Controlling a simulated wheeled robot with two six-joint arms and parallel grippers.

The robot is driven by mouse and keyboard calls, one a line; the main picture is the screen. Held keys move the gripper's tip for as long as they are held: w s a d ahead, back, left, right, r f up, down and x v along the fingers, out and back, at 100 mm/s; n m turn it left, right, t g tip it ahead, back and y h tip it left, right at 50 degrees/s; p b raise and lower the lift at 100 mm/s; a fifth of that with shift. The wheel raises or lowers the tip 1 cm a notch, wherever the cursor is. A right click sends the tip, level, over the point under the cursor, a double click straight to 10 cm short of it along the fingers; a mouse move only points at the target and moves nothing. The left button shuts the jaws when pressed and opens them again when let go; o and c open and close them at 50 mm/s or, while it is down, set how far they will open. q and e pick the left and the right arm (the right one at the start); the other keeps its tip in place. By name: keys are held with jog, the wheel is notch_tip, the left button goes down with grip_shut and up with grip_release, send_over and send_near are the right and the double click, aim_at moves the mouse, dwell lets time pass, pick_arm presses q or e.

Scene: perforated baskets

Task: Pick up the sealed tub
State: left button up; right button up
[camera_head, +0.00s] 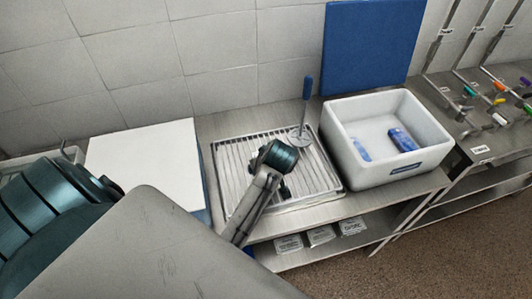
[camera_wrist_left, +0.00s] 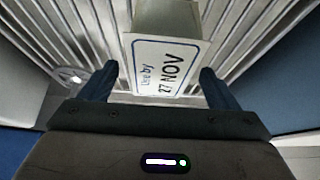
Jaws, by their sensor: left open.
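A pale tub with a white, blue-edged label reading "27 NOV" (camera_wrist_left: 166,66) is in the left wrist view, above the ribbed metal tray (camera_wrist_left: 60,40). Its upper part runs out of the frame. My left gripper (camera_wrist_left: 157,82) is open, one dark finger on either side of the label's lower part, with a gap on both sides. I cannot tell how deep the tub sits between the fingers. In the head view my left arm reaches over the tray (camera_head: 232,190) and hides the tub and the fingertips. My right gripper is not in view.
A blue-handled tool with a round metal foot (camera_head: 302,137) stands at the tray's back. A white basin (camera_head: 385,177) with blue items is at right. A white board (camera_head: 145,160) lies at left, a blue board (camera_head: 365,45) leans behind. Labelled packs (camera_head: 320,236) sit below.

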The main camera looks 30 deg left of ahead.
pick_arm(q)
jog(key=p+x, duration=0.2)
jog(key=x, duration=0.1)
jog(key=shift+a, duration=0.15)
jog(key=shift+w+a+f, duration=0.1)
jog(key=shift+w+f, duration=0.05)
jog(key=shift+f, duration=0.15)
jog(key=shift+w+a+f, duration=0.1)
jog(key=shift+f, duration=0.25)
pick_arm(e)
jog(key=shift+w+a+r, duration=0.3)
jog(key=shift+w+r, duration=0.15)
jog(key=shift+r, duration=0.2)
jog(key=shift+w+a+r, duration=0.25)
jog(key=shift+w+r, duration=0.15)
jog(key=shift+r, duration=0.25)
pick_arm(q)
jog(key=shift+f, duration=0.1)
jog(key=c, duration=1.4)
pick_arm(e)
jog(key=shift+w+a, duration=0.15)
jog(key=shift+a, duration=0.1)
